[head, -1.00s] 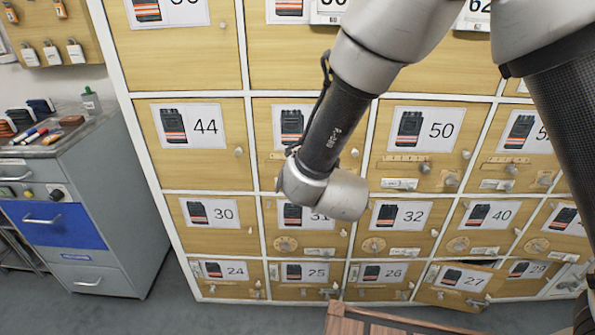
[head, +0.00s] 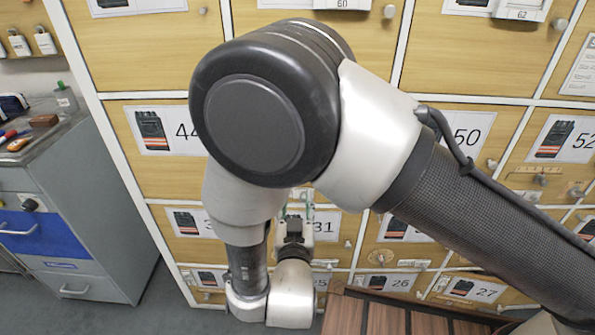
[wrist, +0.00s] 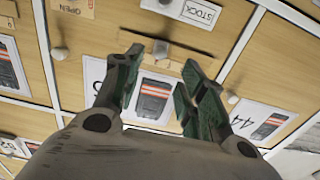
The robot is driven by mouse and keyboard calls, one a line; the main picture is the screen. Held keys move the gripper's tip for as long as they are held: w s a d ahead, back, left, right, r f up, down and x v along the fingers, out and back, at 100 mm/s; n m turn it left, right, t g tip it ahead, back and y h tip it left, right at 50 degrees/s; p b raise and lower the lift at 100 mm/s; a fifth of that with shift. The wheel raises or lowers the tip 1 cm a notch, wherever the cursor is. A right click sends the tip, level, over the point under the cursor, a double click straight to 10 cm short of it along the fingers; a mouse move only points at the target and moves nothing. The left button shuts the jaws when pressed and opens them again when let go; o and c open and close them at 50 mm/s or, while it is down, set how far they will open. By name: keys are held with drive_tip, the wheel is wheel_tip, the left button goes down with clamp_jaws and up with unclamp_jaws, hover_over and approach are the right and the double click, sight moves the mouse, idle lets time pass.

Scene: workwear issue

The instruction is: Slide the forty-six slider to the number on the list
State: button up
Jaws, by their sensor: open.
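In the wrist view, which is turned nearly upside down, a small round slider knob (wrist: 160,47) sits on a dark slotted strip (wrist: 190,51) on a wooden locker door. This door is next to the one marked 44 (wrist: 268,125), and its label card (wrist: 155,92) shows a black-and-orange garment picture; its number is mostly hidden by a finger. My gripper (wrist: 162,60) is open, with one green-padded finger on each side of the knob in the picture. I cannot tell whether it touches. In the head view my gripper (head: 297,203) shows below my arm, which hides the forty-six door.
A printed sheet (head: 581,68) hangs on a door at the upper right; its text is too small to read. A grey cabinet (head: 95,225) stands at left. A brown slatted surface (head: 380,318) lies low in front. In the wrist view, a STOCK tag (wrist: 198,12) shows.

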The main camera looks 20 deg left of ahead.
drive_tip(key=x, duration=0.8)
drive_tip(key=shift+w, duration=0.1)
clamp_jaws()
